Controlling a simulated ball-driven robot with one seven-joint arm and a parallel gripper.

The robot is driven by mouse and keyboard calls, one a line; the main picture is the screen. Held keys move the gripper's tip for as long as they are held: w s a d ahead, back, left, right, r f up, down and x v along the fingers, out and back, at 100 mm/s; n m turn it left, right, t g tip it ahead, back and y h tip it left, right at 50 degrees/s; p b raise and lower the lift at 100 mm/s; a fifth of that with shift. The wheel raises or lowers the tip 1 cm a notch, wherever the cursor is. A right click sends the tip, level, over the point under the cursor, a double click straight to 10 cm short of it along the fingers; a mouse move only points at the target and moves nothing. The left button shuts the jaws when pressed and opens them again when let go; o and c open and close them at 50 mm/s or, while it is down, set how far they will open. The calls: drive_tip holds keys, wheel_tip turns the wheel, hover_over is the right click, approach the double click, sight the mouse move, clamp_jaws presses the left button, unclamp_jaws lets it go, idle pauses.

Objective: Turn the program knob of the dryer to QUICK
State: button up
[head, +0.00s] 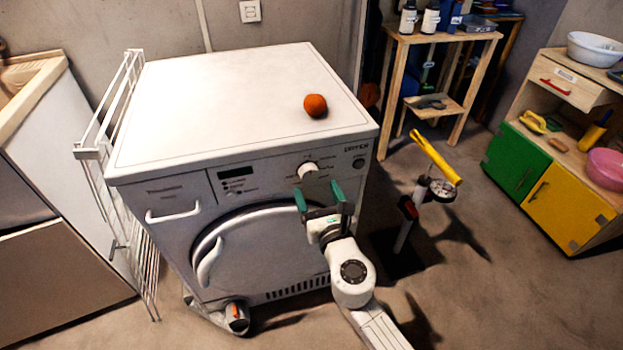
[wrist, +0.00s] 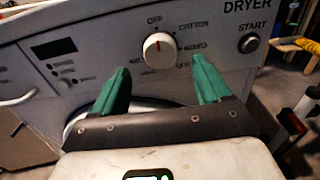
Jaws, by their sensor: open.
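The dryer (head: 250,110) is a white machine with its control panel facing me. Its round white program knob (head: 308,171) is at the right part of the panel. In the wrist view the knob (wrist: 159,47) has a red mark pointing up, toward the OFF label (wrist: 154,20). COTTON and MIXED labels show to its right; the lower labels are partly hidden or too blurred to read surely. My gripper (head: 324,198) has green fingers and is open and empty, just in front of and below the knob. In the wrist view the fingers (wrist: 160,85) stand apart on either side below the knob.
An orange ball-like thing (head: 315,105) lies on the dryer top. A START button (wrist: 249,43) is right of the knob. A yellow-handled floor pump (head: 437,160) stands right of the dryer. A white drying rack (head: 110,130) leans at its left. Open floor lies in front.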

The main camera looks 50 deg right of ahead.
sight(311, 177)
drive_tip(key=shift+x, duration=2.35)
drive_tip(key=c, duration=1)
